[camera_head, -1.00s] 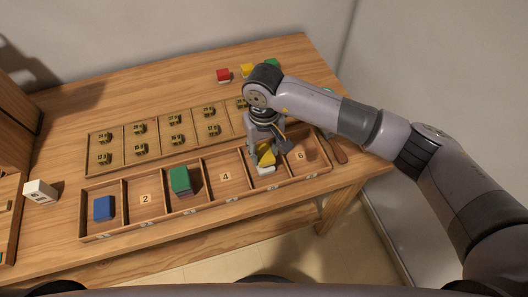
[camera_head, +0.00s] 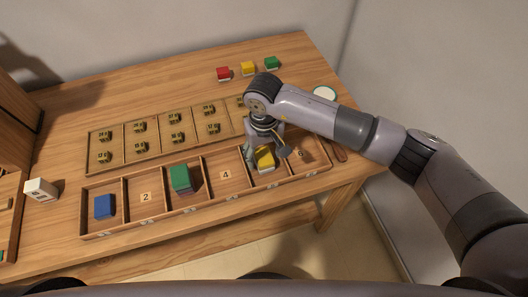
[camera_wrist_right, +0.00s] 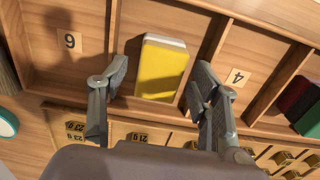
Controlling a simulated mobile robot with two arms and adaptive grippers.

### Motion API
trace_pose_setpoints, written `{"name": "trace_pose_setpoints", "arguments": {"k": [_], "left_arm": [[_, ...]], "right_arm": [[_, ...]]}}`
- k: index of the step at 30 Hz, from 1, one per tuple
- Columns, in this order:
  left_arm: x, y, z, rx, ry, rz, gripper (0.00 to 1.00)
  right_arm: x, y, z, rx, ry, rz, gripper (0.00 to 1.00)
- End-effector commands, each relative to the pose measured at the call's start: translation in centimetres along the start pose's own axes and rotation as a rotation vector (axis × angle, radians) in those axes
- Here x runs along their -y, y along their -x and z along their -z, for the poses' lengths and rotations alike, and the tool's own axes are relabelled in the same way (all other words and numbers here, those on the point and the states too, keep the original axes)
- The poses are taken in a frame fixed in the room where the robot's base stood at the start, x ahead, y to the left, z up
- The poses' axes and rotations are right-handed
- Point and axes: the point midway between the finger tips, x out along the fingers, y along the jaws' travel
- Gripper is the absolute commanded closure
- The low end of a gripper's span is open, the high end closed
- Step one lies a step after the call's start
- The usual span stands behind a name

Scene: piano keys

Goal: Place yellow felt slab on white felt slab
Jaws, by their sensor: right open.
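The yellow felt slab (camera_head: 265,157) lies flat in the fifth compartment of the long wooden tray. The white felt slab (camera_head: 267,170) shows as a pale layer under its front edge; the wrist view also shows the yellow slab (camera_wrist_right: 162,70) with the white slab (camera_wrist_right: 165,39) along one end. The yellow slab hides most of the white one. My right gripper (camera_head: 267,151) is open above the pair. In the wrist view its fingers stand apart on either side of the yellow slab. My left gripper is not in view.
The front tray (camera_head: 160,224) also holds a blue block (camera_head: 105,206) and a green-topped stack (camera_head: 181,178). Behind it is a tray of brass pieces (camera_head: 155,140). Compartments 2 and 4 are empty.

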Motion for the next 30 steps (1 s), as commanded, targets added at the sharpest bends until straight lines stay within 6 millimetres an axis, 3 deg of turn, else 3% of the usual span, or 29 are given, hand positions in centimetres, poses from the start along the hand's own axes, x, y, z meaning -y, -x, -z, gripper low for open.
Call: {"name": "trace_pose_setpoints", "arguments": {"k": [8, 21, 30], "left_arm": [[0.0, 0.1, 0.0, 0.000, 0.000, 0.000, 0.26], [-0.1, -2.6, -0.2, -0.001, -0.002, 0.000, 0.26], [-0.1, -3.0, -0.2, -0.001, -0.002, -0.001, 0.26]], "right_arm": [[0.0, 0.7, 0.1, -0.003, 0.000, 0.000, 0.43], [0.0, 9.4, 0.1, -0.005, 0.001, -0.002, 0.43], [0.0, 12.2, 0.0, -0.001, 0.000, 0.000, 0.43]]}}
